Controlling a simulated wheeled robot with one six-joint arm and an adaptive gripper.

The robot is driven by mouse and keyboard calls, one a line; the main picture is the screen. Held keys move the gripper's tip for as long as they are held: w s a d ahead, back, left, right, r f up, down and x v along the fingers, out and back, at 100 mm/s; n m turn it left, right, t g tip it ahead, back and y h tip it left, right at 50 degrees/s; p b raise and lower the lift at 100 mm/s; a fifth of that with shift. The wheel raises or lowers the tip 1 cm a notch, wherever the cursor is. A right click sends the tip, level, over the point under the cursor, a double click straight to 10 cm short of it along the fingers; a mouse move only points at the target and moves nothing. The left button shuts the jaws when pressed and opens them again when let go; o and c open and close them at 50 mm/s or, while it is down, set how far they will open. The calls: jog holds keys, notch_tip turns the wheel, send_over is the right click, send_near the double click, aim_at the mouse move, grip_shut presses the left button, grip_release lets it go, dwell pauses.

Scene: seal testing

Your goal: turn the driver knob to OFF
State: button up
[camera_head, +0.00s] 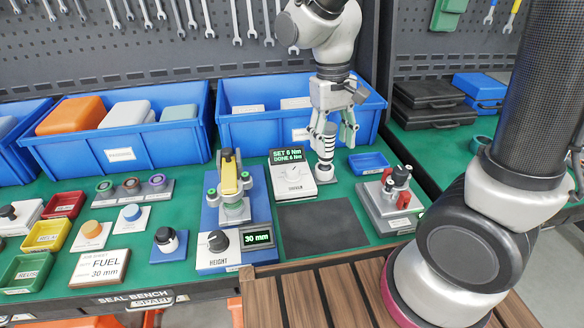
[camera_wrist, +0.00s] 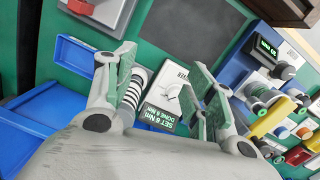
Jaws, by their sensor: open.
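The driver unit (camera_head: 291,183) is a white box on the green bench with a dark display reading "SET 6 Nm DONE 6 Nm". A pale knob (camera_wrist: 174,91) shows on its white face in the wrist view; its setting is too small to read. The driver tool (camera_head: 324,155), a grey cylinder with black and white rings, stands upright beside the box. My gripper (camera_head: 333,128) is open above and around the tool's side of the unit. In the wrist view its fingers (camera_wrist: 160,62) are spread, with the ringed tool (camera_wrist: 132,92) close to the left finger and the box between them.
A blue bin (camera_head: 240,131) stands behind my gripper and a small blue tray (camera_head: 369,163) to its right. A grey stand with red parts (camera_head: 392,205) is at front right. The yellow-topped height fixture (camera_head: 230,180) is left. A dark mat (camera_head: 318,228) lies clear in front.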

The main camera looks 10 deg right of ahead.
aim_at(292, 171)
jog(key=w+a+f+m, duration=0.1)
jog(key=w+a+m, duration=0.1)
jog(key=w+a+f+m, duration=0.1)
jog(key=w+a+f, duration=0.1)
jog(key=a, duration=0.1)
jog(key=w+a+f+m, duration=0.2)
jog(key=shift+a+m, duration=0.3)
jog(key=shift+w+a+r+m+t, duration=0.1)
jog(key=shift+w+a+m+t, duration=0.15)
jog(key=shift+m, duration=0.25)
jog(key=shift+w+m, duration=0.1)
jog(key=shift+m, duration=0.4)
jog(key=shift+f+m, duration=0.3)
jog(key=shift+f, duration=0.25)
notch_tip(292, 171, down, 7)
jog(key=shift+d+r, duration=0.1)
jog(key=shift+r, duration=0.05)
